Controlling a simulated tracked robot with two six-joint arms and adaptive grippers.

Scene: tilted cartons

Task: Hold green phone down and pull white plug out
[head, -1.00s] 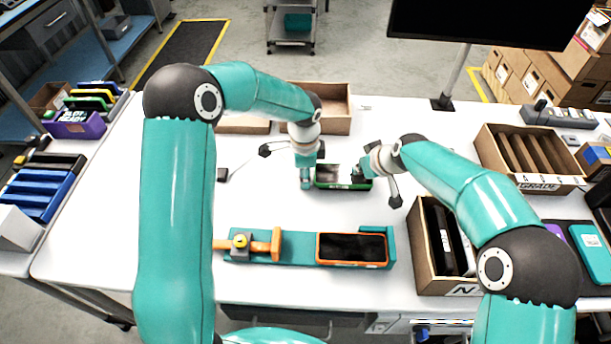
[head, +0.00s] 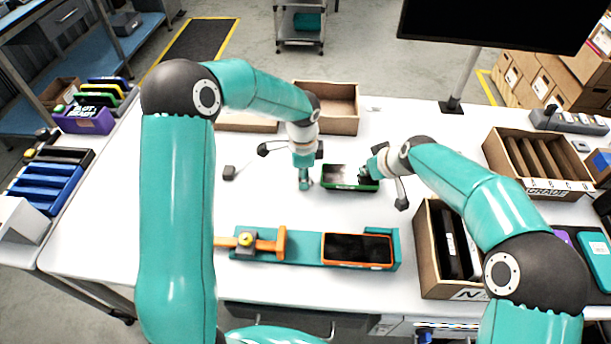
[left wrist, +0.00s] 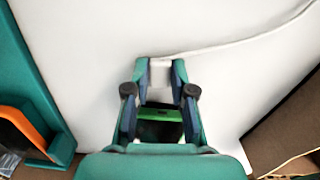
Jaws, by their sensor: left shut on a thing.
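The green phone (head: 340,186) lies on the white table in the middle of the head view. It also shows in the left wrist view (left wrist: 158,113), between and below my left fingers. My left gripper (head: 304,184) is just left of the phone's left end, with a small gap. In the left wrist view its fingertips are closed on the white plug (left wrist: 160,74), whose cable runs off to the upper right. The plug looks apart from the phone. My right gripper (head: 368,172) is at the phone's right end, seemingly touching it; its fingers are too small to read.
An orange-framed phone (head: 358,264) sits in a teal fixture (head: 305,262) in front. Cardboard trays (head: 336,124) stand behind; a box of dark devices (head: 433,284) stands to the right.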

